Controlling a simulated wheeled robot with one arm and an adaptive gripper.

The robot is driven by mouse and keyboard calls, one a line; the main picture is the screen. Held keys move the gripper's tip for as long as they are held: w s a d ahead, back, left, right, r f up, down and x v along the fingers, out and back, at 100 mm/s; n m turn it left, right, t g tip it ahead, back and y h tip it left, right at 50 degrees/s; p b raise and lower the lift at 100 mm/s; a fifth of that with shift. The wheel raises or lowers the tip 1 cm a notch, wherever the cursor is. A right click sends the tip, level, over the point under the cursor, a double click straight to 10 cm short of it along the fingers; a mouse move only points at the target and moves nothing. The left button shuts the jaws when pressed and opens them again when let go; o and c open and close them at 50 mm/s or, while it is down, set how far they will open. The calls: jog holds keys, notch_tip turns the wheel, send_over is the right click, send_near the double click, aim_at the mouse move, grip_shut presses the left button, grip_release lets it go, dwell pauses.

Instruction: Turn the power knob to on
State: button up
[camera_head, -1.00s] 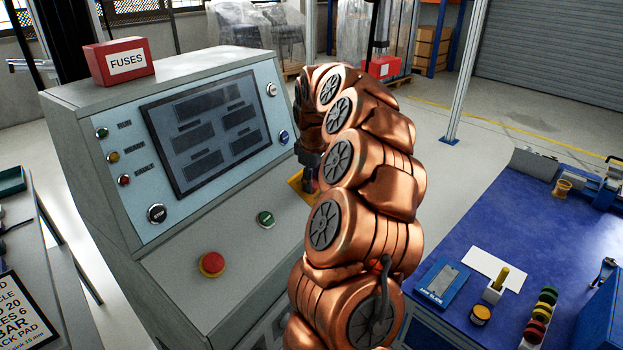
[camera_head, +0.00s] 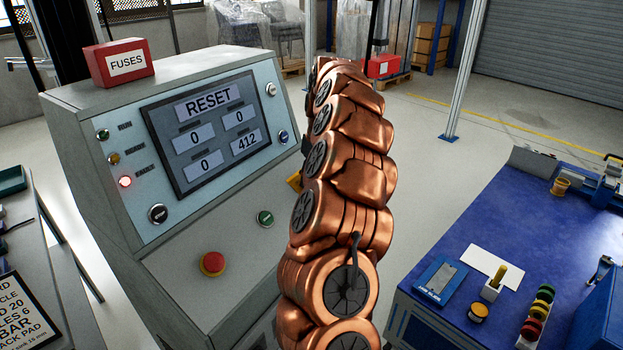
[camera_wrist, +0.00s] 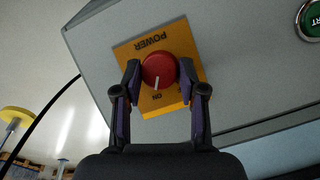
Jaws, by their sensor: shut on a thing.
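The red power knob (camera_wrist: 159,69) sits on a yellow plate (camera_wrist: 135,52) marked POWER and ON in the wrist view. Its white pointer line points toward the ON label. My gripper (camera_wrist: 158,79) has its two dark fingers on either side of the knob, shut on it. In the head view my copper arm hides the knob and the gripper; only an edge of the yellow plate (camera_head: 295,181) shows. The console screen (camera_head: 207,134) is lit and reads RESET, with 0, 0, 0 and 412. A red indicator lamp (camera_head: 125,182) glows on the console.
The console's desk holds a red emergency button (camera_head: 213,263) and a green start button (camera_head: 265,218), also in the wrist view (camera_wrist: 312,20). A red FUSES box (camera_head: 119,62) is on top. A blue workbench (camera_head: 440,245) with small items stands at the right.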

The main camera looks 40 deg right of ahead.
jog(key=o, duration=1.1)
jog(key=shift+o, duration=0.2)
jog(key=shift+r, duration=0.15)
notch_tip(320, 180, up, 11)
jog(key=s+d, duration=0.1)
jog(key=shift+d+r, duration=0.15)
jog(key=shift+r, duration=0.1)
dwell(1.1)
